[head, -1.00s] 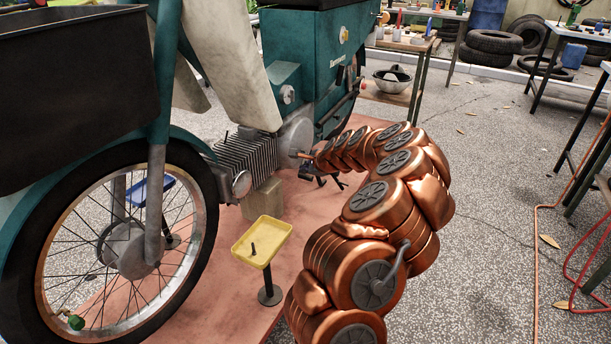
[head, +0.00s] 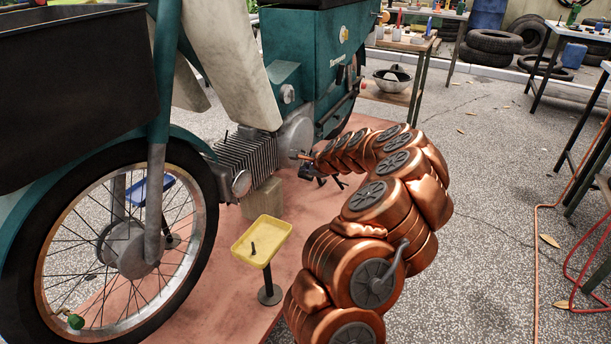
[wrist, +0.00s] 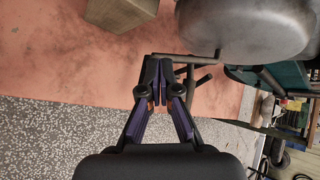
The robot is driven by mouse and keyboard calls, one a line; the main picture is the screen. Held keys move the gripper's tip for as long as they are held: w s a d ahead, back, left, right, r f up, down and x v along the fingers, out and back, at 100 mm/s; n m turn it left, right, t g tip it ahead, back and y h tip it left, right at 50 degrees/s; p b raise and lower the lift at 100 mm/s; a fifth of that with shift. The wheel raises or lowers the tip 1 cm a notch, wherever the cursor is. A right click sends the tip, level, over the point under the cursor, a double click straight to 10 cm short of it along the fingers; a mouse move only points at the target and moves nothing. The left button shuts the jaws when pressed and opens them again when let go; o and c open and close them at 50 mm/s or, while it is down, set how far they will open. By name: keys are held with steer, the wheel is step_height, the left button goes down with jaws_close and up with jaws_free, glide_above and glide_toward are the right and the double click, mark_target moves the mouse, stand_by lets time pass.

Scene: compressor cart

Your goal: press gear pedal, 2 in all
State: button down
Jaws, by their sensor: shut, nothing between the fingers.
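The teal moped's round engine cover (head: 296,134) is at the middle of the head view, and its underside (wrist: 240,30) fills the upper right of the wrist view. A thin grey bar (wrist: 190,58), which looks like the gear pedal, runs left from below this cover. My gripper (wrist: 157,62) is shut and empty, with its dark fingertips at the bar's left end. They overlap the bar in the picture; I cannot tell whether they touch it. In the head view my gripper (head: 307,171) is small, dark and partly hidden by my copper arm.
More dark bars (wrist: 203,79) stick out right of the fingers. A wooden block (head: 263,198) stands under the engine. A yellow tray on a post (head: 272,232) stands left of my arm. The speckled floor (head: 490,200) at right is mostly open.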

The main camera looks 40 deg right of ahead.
steer(key=shift+d+f+b, duration=0.2)
steer(key=shift+f+b, duration=0.45)
steer(key=shift+f, duration=0.6)
stand_by(1.3)
steer(key=shift+r, duration=0.1)
stand_by(0.5)
steer(key=shift+a+r+p, duration=0.2)
steer(key=shift+r+p, duration=0.7)
steer(key=shift+p, duration=0.3)
steer(key=shift+a+r+p, duration=0.15)
steer(key=shift+r+p, duration=0.7)
steer(key=shift+p, duration=0.3)
steer(key=shift+s+a+r+p, duration=0.1)
steer(key=shift+a+r+p, duration=0.1)
steer(key=shift+r+p, duration=1.1)
steer(key=shift+s+a+r+p, duration=0.1)
steer(key=shift+a+r+p, duration=0.1)
steer(key=shift+r+p, duration=1.05)
steer(key=shift+f, duration=0.1)
